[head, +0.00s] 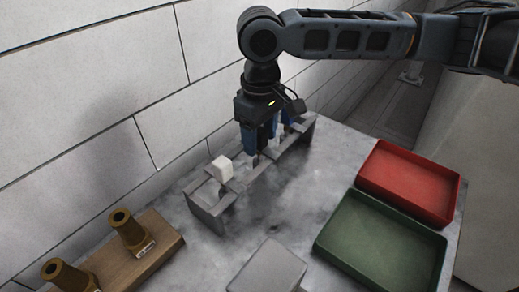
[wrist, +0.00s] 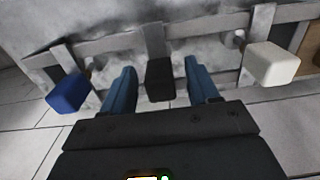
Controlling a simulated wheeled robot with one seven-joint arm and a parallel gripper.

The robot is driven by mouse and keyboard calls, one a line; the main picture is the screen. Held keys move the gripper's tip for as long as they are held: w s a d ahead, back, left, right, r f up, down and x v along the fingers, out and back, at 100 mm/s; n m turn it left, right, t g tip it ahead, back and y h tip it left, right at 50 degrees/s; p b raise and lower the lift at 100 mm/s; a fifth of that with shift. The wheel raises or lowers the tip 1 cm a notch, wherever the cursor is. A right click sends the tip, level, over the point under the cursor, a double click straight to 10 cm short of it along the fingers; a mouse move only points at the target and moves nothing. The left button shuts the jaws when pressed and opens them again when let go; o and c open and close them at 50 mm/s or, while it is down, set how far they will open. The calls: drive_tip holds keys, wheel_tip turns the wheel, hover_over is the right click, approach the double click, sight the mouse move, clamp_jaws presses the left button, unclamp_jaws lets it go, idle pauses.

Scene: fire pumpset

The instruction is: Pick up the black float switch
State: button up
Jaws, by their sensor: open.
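The black float switch (wrist: 159,80) is a dark block in the wrist view, at the grey rack (wrist: 120,44). It lies between the two blue fingers of my gripper (wrist: 160,88), with a visible gap on each side. My gripper is open and does not appear to touch it. In the head view my gripper (head: 260,150) points down over the rack (head: 208,207) by the wall, and the black switch is hidden behind it.
A white block (head: 222,168) and a blue block (wrist: 69,93) sit on the rack either side of the black one. A red tray (head: 408,182), a green tray (head: 380,250), a grey block (head: 268,268) and a wooden board (head: 135,255) with brass fittings share the table. The table's middle is clear.

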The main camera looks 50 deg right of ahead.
drive_tip(key=shift+f, duration=0.4)
drive_tip(key=c, duration=1.1)
